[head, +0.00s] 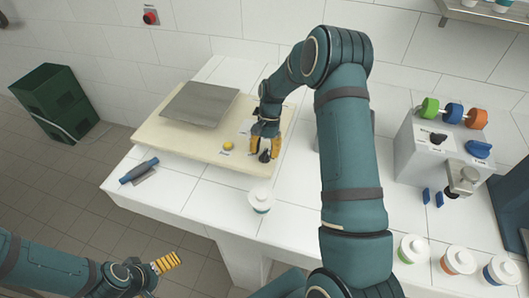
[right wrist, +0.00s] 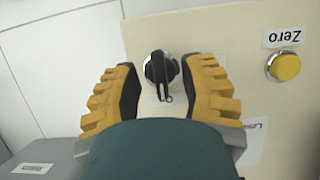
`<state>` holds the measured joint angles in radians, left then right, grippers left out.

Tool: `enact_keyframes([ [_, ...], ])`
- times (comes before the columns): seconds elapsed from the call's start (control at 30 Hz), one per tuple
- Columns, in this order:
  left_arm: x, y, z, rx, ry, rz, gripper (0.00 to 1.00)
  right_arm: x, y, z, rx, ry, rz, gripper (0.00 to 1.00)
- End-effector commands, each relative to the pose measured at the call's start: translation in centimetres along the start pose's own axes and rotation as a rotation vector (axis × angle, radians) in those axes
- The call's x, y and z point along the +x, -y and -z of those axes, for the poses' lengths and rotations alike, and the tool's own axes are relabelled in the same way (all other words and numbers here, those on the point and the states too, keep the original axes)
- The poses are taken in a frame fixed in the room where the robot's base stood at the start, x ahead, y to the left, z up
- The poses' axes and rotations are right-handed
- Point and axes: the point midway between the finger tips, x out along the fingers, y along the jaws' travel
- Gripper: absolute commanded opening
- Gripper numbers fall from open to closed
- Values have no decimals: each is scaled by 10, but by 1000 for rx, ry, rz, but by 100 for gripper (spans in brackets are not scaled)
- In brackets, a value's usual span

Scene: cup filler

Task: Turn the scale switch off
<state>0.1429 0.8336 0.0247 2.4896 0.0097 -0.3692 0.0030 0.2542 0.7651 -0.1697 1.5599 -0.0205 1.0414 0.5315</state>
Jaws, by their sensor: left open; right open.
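The scale is a beige base (head: 180,138) with a grey metal plate (head: 200,104) on the white counter. Its switch, a black rotary knob (right wrist: 162,75), is near the base's front right corner; in the head view the knob (head: 264,156) shows just below my fingers. My right gripper (head: 265,143) is open over it. In the right wrist view, my yellow fingers stand on either side of the knob, with a visible gap at the left finger. My left gripper (head: 168,263) is open and empty, low in front of the counter.
A yellow Zero button (right wrist: 284,66) sits beside the knob on the scale. A white lidded cup (head: 260,200) stands in front of the scale, and a blue-handled tool (head: 139,171) lies at left. A grey dispenser (head: 425,150) and several cups stand at right.

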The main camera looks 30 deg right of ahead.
Motion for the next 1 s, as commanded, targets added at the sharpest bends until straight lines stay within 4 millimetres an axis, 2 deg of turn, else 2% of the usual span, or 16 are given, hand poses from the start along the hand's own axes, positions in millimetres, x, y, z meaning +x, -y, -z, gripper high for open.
enact_keyframes([
  [0.1, 0, 0, 0, 0, 0, 0, 100, 6, 0, 0, 0, -1, 0, 41],
  [0.37, 0, 0, 0, 0, 0, 0, 100, 7, 0, 0, 0, -1, 0, 41],
  [0.4, 0, 0, 0, 0, 0, 0, 100, 7, 0, 0, 0, -1, 1, 44],
  [0.53, 0, 0, 0, 0, 0, 0, 100, 7, 0, 0, 0, -1, 0, 0],
  [1.0, 0, 0, 0, 0, 0, 0, 100, 8, 0, 0, -28, -1, -12, 0],
])
